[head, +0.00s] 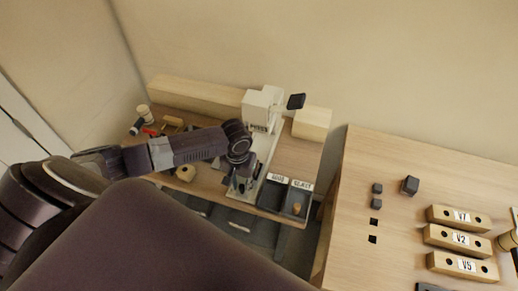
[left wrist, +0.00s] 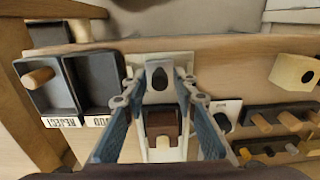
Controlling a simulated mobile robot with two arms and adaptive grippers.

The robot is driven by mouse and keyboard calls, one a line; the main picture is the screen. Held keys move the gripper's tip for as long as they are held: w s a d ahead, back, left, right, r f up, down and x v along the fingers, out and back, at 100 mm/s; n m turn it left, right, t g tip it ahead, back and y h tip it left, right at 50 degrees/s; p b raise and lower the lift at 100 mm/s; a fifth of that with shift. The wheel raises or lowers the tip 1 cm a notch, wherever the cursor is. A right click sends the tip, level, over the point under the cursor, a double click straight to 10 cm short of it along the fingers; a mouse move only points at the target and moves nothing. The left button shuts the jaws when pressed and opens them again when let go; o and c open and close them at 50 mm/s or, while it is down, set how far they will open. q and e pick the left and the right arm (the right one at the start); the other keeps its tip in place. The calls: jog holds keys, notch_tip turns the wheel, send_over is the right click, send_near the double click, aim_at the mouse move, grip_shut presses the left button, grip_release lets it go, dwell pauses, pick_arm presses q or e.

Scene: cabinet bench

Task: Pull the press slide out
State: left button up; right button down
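The white press (head: 262,105) stands near the back of the left bench, with its pale base running toward the bench's front edge. My left gripper (head: 240,185) hangs over the front of that base. In the left wrist view, my left gripper (left wrist: 158,84) is open, one finger on each side of a pale block with a dark oval knob (left wrist: 158,75) at the slide's end. I cannot tell whether the fingers touch it. A dark brown block (left wrist: 162,122) with a pale peg (left wrist: 164,146) shows between the fingers. My right gripper is not in view.
Dark trays marked GOOD (left wrist: 96,76) and REJECT (left wrist: 52,100) sit beside the press; the REJECT tray holds a wooden peg (left wrist: 38,77). A wooden block (left wrist: 294,72) and a dark rack of pegs (left wrist: 280,121) are opposite. Another table (head: 350,240) stands at right.

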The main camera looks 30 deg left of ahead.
pick_arm(q)
jog(key=shift+w+r+p, duration=0.1)
jog(key=shift+r+p, duration=0.65)
jog(key=shift+r, duration=2.8)
